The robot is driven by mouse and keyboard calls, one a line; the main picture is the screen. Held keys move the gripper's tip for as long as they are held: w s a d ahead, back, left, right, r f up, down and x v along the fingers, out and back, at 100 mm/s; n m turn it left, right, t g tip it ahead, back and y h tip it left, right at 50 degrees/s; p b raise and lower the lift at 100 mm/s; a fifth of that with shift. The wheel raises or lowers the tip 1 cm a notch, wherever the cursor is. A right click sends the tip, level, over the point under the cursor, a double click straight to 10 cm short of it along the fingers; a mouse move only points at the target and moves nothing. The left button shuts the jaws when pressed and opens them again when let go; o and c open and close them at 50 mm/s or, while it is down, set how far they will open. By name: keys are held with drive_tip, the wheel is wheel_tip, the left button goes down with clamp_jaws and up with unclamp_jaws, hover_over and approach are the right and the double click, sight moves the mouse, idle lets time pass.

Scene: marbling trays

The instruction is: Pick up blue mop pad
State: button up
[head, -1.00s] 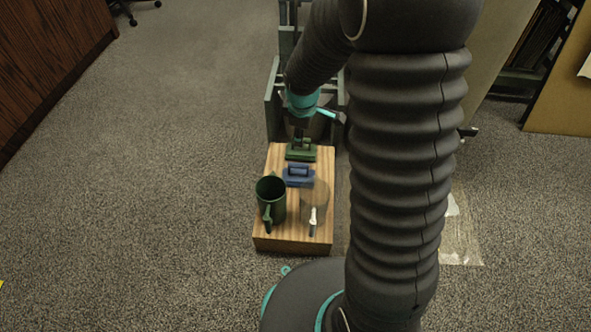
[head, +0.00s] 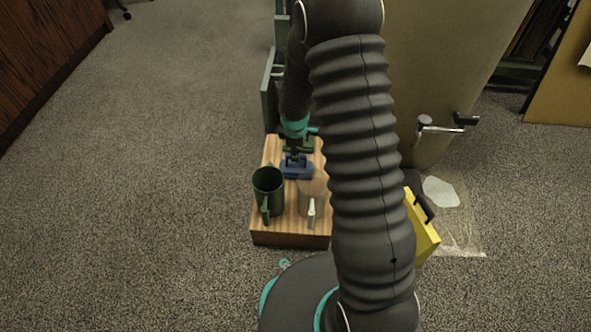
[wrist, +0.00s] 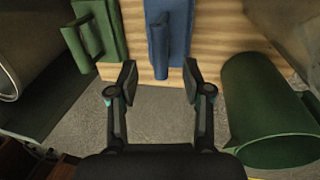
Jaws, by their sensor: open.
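The blue mop pad (head: 304,174) lies on the wooden block (head: 290,240), with a raised blue handle on top. In the wrist view the blue pad (wrist: 180,18) is at the top centre, its handle pointing down the picture. My gripper (head: 296,158) is over the blue pad in the head view and hides part of it. In the wrist view my gripper (wrist: 159,80) is open and empty, its fingertips apart on either side of the line of the handle. I cannot tell the exact height gap.
A green pad (head: 306,145) lies just behind the blue one. A green mug (head: 267,190) stands at the front left of the block, and a see-through vessel with a pale handle (head: 311,211) at the front right. A yellow object (head: 424,230) is partly behind my arm.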

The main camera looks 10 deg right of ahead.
drive_tip(key=b, duration=0.2)
hover_over(296, 164)
drive_tip(key=s, duration=0.1)
drive_tip(key=shift+a+f, duration=0.2)
drive_tip(key=shift+f, duration=2.5)
drive_tip(key=shift+p, duration=0.3)
drive_tip(key=c, duration=0.9)
